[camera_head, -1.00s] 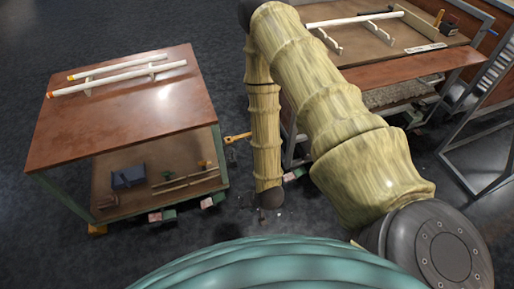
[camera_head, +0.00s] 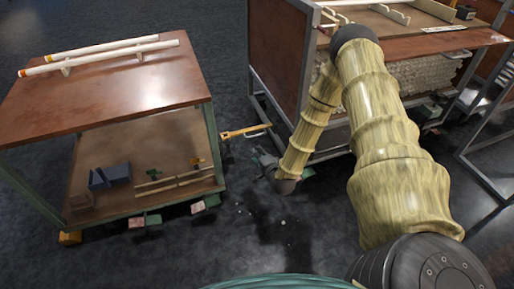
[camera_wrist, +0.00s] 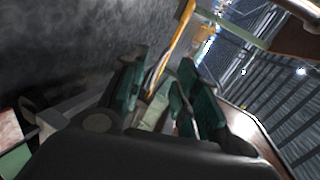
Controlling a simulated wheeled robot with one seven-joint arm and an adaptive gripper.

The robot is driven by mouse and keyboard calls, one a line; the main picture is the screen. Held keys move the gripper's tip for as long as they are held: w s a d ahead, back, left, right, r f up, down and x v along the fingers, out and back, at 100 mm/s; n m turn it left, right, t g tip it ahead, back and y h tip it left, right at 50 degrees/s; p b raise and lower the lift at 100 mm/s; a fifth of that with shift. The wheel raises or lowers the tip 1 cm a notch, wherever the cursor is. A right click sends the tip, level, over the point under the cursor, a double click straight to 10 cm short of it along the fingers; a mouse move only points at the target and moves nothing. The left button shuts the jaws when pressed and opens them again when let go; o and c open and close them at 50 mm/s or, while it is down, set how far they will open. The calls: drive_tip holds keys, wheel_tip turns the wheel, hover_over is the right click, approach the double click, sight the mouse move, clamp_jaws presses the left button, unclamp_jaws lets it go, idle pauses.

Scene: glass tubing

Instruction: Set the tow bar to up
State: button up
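The tow bar (camera_head: 243,132) is a yellow bar low between the two carts, roughly level, with a ring-like left end. Its right end is near the right cart's frame; I cannot tell the exact joint. In the wrist view the yellow bar (camera_wrist: 178,45) runs from the top edge down toward the gap between my fingers. My gripper (camera_head: 264,158) is low at the end of my arm, just below and to the right of the bar. In the wrist view my gripper (camera_wrist: 163,78) has its dark green fingers apart. Contact with the bar cannot be told.
A left cart (camera_head: 110,88) has a brown top bearing white tubes (camera_head: 100,53) and a lower shelf with small tools. The right cart (camera_head: 278,50) has a brown side panel and grey metal frame close to my arm. Dark floor (camera_head: 240,240) lies open in front.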

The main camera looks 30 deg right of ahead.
drive_tip(key=w+d+f+m+b, duration=0.1)
drive_tip(key=w+d+b, duration=0.2)
drive_tip(key=w, duration=0.3)
drive_tip(key=w+d+f+m+t+h+b, duration=0.1)
drive_tip(key=w+d+f+b, duration=0.1)
drive_tip(key=w+d+b, duration=0.2)
drive_tip(key=shift+w+d+f+h, duration=0.15)
drive_tip(key=shift+w+d+h, duration=0.15)
drive_tip(key=shift+w, duration=0.75)
clamp_jaws()
